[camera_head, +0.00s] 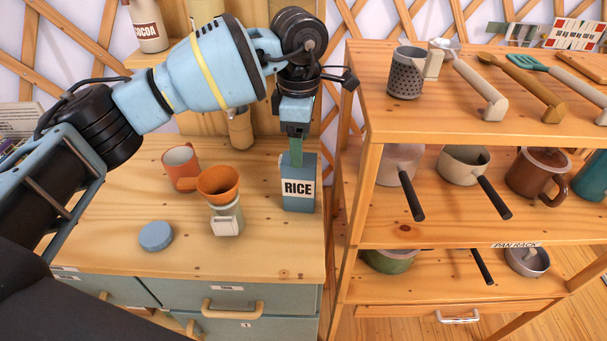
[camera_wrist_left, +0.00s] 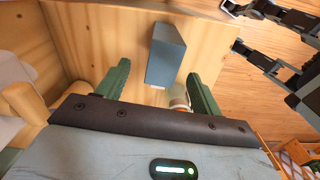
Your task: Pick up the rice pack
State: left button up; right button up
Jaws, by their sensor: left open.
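The rice pack (camera_head: 299,190) is a blue-grey upright box with a white RICE label, standing near the right edge of the wooden counter. My left gripper (camera_head: 297,150) is above it, pointing down, with a green finger overlapping the pack's top in the head view.
An orange mug (camera_head: 180,166), an orange funnel on a pale jar (camera_head: 227,220) and a blue lid (camera_head: 155,237) sit left of the pack. A wooden pan rack (camera_head: 450,222) with pans and utensils stands close on the right. The counter front is clear.

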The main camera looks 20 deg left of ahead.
aim_at(299, 171)
pick_arm(q)
jog(key=shift+s, duration=0.3)
jog(key=shift+s+f, duration=0.15)
jog(key=shift+f, duration=0.1)
jog(key=shift+w+f, duration=0.25)
jog(key=shift+f, duration=0.75)
jog(key=shift+s+f, duration=0.1)
jog(key=shift+f, duration=0.45)
notch_tip(299, 171, down, 4)
jog(key=shift+f, duration=0.1)
jog(key=c, duration=1.3)
jog(key=shift+o, duration=0.2)
